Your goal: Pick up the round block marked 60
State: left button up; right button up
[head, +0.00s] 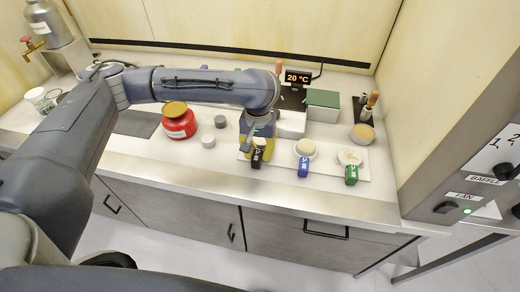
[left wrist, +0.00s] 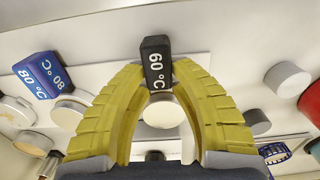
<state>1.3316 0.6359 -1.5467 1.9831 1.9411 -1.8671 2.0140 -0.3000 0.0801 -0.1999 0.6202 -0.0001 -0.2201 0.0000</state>
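A black tag reading 60 °C (left wrist: 157,62) stands in front of a round cream block (left wrist: 160,112) on the white board. The tag also shows in the head view (head: 258,152), where my gripper hides the round block. My left gripper (head: 260,138) points down over that spot. In the left wrist view its yellow fingers (left wrist: 160,72) stand apart, on either side of the round block, with their tips beside the black tag. I cannot tell whether they touch either thing. My right gripper is not in view.
On the same board stand round blocks with a blue 80 tag (head: 303,167) and a green tag (head: 351,175). A red jar (head: 179,123) and two grey cylinders (head: 208,141) are left of my gripper. A 20 °C display (head: 298,78) and green-topped box (head: 322,105) stand behind.

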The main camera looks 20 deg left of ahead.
pick_arm(q)
grip_shut()
